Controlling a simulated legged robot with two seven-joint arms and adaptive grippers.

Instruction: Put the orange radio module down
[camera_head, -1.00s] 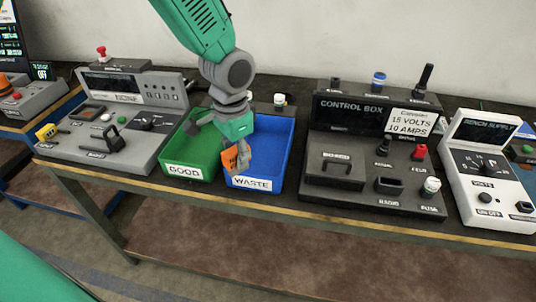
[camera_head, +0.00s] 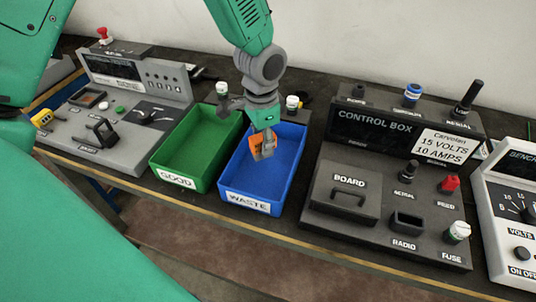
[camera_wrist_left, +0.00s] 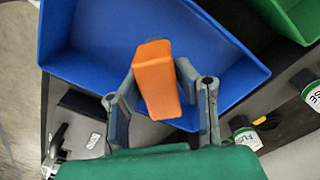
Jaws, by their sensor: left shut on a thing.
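The orange radio module (camera_head: 259,144) is held between the fingers of my left gripper (camera_head: 266,150), over the blue bin labelled WASTE (camera_head: 249,203). In the left wrist view the module (camera_wrist_left: 157,78) sits between the two grey fingers (camera_wrist_left: 160,100), with the blue bin (camera_wrist_left: 235,62) behind it. I cannot tell how far the module is above the bin floor. No other item shows in the blue bin. My right gripper is not in view.
The green bin labelled GOOD (camera_head: 176,179) stands left of the blue bin and looks empty. The control box (camera_head: 400,150) is close on the right, with a RADIO socket (camera_head: 407,222). A grey test console (camera_head: 120,110) stands at left, a white bench supply (camera_head: 510,210) at far right.

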